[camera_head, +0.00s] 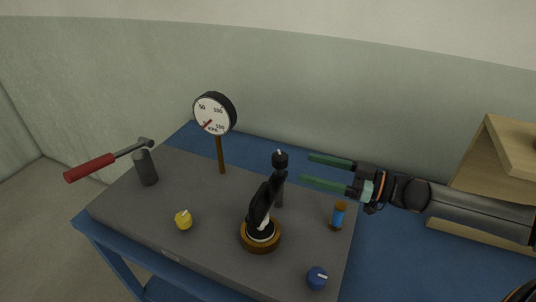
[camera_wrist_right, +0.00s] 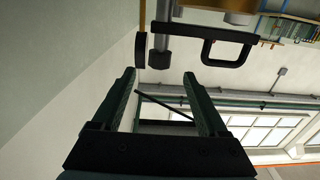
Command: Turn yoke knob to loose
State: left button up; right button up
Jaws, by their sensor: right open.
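A black knob (camera_head: 280,158) with a light mark tops a grey post beside a tilted black yoke-like piece (camera_head: 262,205) on a round brown base; I take it for the yoke knob. My right gripper (camera_head: 306,168), with green fingers, is open and empty. In the head view its fingertips point left, just right of the knob and apart from it. The right wrist view shows the open fingers (camera_wrist_right: 159,77) with a grey post (camera_wrist_right: 160,45) and a black loop-shaped part (camera_wrist_right: 228,48) beyond them. My left gripper is not in view.
The grey panel (camera_head: 130,205) on the blue table (camera_head: 385,255) carries a dial gauge (camera_head: 213,114), a red-handled lever (camera_head: 92,167), a yellow knob (camera_head: 183,220), a blue knob (camera_head: 317,278) and a small blue-and-orange cylinder (camera_head: 338,216). A wooden shelf (camera_head: 500,165) stands at the right.

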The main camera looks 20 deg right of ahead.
aim_at(280, 159)
jog(key=x, duration=1.1)
jog(key=shift+w+a+p, duration=0.25)
jog(key=shift+p, duration=0.05)
grip_shut()
dwell(0.6)
